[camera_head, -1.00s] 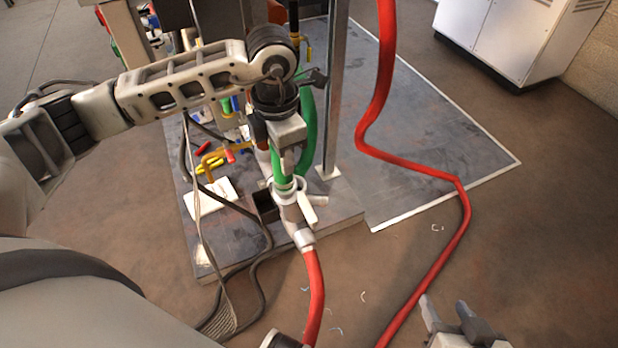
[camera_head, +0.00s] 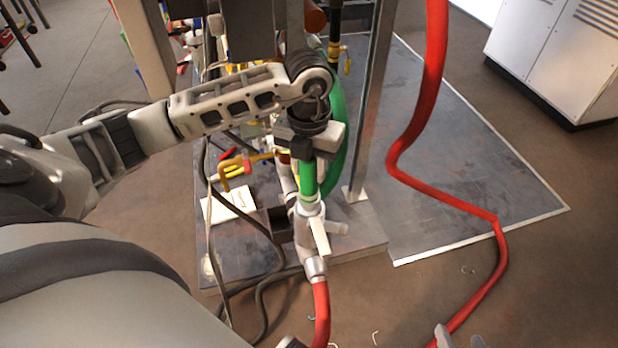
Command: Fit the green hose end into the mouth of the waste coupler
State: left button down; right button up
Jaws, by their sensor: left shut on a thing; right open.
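The green hose (camera_head: 337,145) loops down beside the metal post, and its end section (camera_head: 308,178) hangs below my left gripper (camera_head: 309,150). My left gripper is shut on the green hose. The hose's lower end meets the top of the grey waste coupler (camera_head: 305,232); from this view I cannot tell whether it is inside the mouth or just in front of it. The coupler stands roughly upright, with a white lever and a side stub. A red hose (camera_head: 321,310) leaves its bottom. My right gripper (camera_head: 457,338) shows only its fingertips at the bottom edge, apart from everything, open.
A metal post (camera_head: 371,110) stands just right of the green hose. A long red hose (camera_head: 440,195) hangs and runs along the floor on the right. Dark cables (camera_head: 262,255) lie left of the coupler. A white cabinet (camera_head: 555,60) stands at the back right.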

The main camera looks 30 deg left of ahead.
aim_at(308, 179)
pick_arm(q)
jog(key=f, duration=0.3)
jog(key=shift+s+f, duration=0.2)
jog(key=shift+f, duration=0.1)
jog(key=shift+r, duration=0.1)
pick_arm(e)
jog(key=shift+w+a+f, duration=0.15)
jog(key=shift+f, duration=0.35)
pick_arm(q)
jog(key=c, duration=1)
grip_release()
jog(key=shift+r, duration=0.1)
